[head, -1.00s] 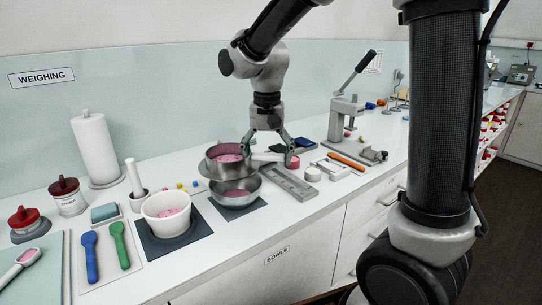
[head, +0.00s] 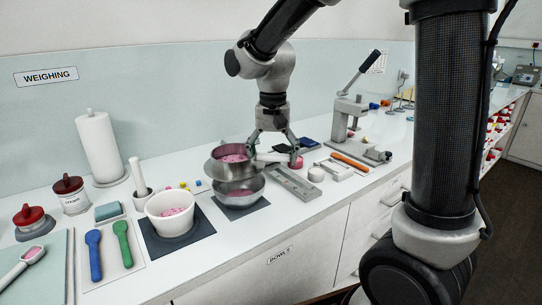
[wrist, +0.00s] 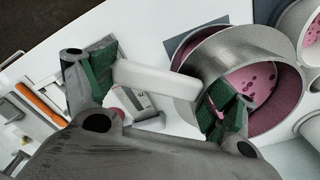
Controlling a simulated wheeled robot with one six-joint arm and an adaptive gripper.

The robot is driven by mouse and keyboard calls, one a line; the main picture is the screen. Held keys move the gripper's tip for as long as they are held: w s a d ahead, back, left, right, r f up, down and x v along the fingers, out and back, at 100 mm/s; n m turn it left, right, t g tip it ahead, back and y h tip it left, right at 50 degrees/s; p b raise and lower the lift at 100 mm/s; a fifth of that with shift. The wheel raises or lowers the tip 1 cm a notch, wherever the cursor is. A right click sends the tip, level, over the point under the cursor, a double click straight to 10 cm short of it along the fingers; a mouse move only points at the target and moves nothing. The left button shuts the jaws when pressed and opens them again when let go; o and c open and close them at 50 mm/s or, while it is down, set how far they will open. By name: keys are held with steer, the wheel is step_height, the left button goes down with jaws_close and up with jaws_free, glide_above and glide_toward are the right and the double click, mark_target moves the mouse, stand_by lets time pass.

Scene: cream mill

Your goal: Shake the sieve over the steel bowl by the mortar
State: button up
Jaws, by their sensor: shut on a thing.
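My gripper (head: 272,150) is shut on the pale handle of the steel sieve (head: 211,168). In the wrist view the handle lies between the green-padded fingers (wrist: 155,85). The sieve is above the steel bowl (head: 248,196) and overlaps its far rim in the head view; the gap between them is hard to judge. Pink powder (head: 236,158) shows inside the sieve, and some pink shows in the bowl. The bowl stands on a dark mat. To its left, a white vessel (head: 160,223) that looks like the mortar holds pink powder on another dark mat.
A white pestle (head: 138,174) stands upright in a small holder behind the mortar. A grey slotted tray (head: 290,185) lies close right of the bowl. A lever press (head: 348,122) stands farther right. Blue (head: 93,254) and green scoops and a paper roll (head: 100,147) are left.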

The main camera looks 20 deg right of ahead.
steer(key=shift+s+d, duration=0.2)
steer(key=shift+d, duration=0.2)
steer(key=shift+r, duration=0.1)
steer(key=shift+r, duration=1.45)
steer(key=shift+d, duration=0.1)
